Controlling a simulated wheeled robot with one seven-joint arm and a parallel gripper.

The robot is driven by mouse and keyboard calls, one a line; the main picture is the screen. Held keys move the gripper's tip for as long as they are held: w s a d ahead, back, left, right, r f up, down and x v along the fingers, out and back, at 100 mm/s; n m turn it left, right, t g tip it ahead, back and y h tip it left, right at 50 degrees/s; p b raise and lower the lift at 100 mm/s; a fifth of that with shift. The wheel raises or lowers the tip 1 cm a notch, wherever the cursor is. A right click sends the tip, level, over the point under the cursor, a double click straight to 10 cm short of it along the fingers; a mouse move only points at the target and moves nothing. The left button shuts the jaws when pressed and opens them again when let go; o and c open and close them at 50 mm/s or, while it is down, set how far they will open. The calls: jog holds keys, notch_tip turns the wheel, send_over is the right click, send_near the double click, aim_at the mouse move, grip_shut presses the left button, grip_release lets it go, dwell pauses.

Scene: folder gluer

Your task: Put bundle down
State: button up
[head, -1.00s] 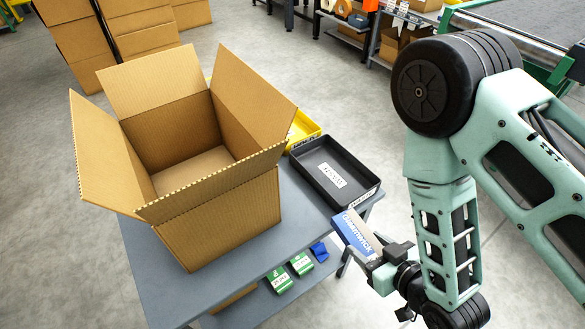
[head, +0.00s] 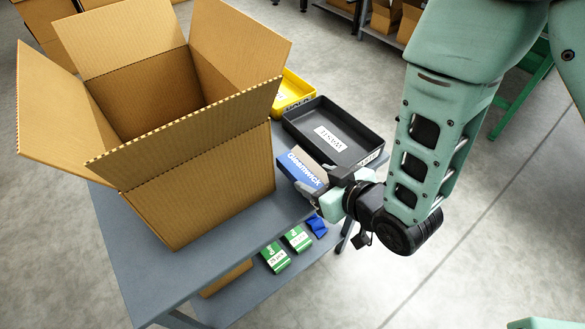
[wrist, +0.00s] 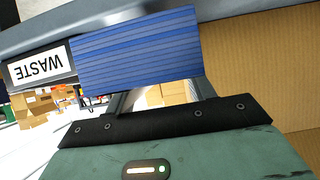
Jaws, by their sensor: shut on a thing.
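The bundle (head: 298,169) is a blue and white block with lettering on its side. My gripper (head: 328,185) is shut on it and holds it at the right front of the grey table, just before the black tray. In the wrist view the bundle (wrist: 138,50) shows as a stack of blue layered edges above the dark gripper edge (wrist: 165,120). The fingertips are mostly hidden, and I cannot tell whether the bundle touches the table.
A large open cardboard box (head: 205,190) fills much of the grey table (head: 205,268). The black WASTE tray (head: 364,149) and a yellow tray (head: 294,90) stand beside it.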

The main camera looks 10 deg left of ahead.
aim_at(289, 153)
jog(key=w+a, duration=0.2)
jog(key=a, duration=0.1)
jog(key=w+a, duration=0.3)
jog(key=shift+w+a, duration=0.1)
jog(key=shift+w, duration=0.05)
jog(key=shift+w+a, duration=0.1)
jog(key=shift+f, duration=1.7)
jog(key=shift+f, duration=0.1)
jog(key=shift+f, duration=0.15)
jog(key=o, duration=1)
jog(key=shift+c, duration=0.2)
